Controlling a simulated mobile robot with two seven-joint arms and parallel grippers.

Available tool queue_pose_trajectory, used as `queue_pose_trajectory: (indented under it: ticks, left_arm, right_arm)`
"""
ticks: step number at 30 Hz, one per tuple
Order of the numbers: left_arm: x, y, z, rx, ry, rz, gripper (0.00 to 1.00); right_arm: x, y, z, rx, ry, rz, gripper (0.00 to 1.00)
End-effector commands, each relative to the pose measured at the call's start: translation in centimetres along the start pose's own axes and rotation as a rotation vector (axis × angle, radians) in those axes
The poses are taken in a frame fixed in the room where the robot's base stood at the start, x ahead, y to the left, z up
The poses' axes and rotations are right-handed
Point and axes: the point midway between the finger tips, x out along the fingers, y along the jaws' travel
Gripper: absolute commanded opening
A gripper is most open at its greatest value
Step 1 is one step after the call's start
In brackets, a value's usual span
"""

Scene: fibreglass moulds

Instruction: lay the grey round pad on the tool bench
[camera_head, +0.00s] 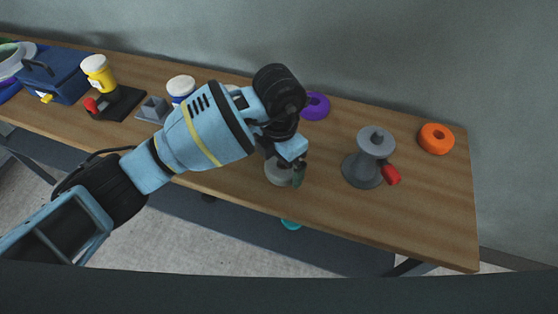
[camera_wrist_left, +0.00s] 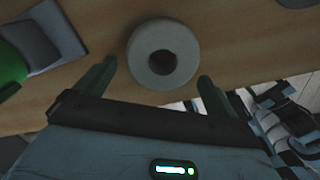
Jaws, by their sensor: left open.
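The grey round pad (camera_wrist_left: 163,53), a thick pale grey ring with a dark centre hole, shows in the left wrist view on the wooden surface. In the head view a pale grey round thing (camera_head: 277,173), likely the same pad, sits near the front edge of the tool bench (camera_head: 420,225), partly hidden by my left gripper (camera_head: 291,168). In the left wrist view my left gripper (camera_wrist_left: 156,75) is open, one finger on each side of the pad's near end, with gaps on both sides. My right gripper is not in view.
A grey flanged stand (camera_head: 365,168) with a red part (camera_head: 391,175) is to the right. An orange ring (camera_head: 436,138) and a purple ring (camera_head: 315,106) lie behind. The front right bench is bare.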

Motion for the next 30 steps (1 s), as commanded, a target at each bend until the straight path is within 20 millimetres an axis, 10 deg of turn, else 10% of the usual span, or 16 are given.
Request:
queue_pose_trajectory:
  ticks: [16,30]
  left_arm:
    - [-9.9,0.0,0.1,0.001,-0.003,0.003,0.95]
    - [-11.6,0.0,0.0,0.001,-0.001,0.001,0.95]
  right_arm:
    - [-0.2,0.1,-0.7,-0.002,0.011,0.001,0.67]
    - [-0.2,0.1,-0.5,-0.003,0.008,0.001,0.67]
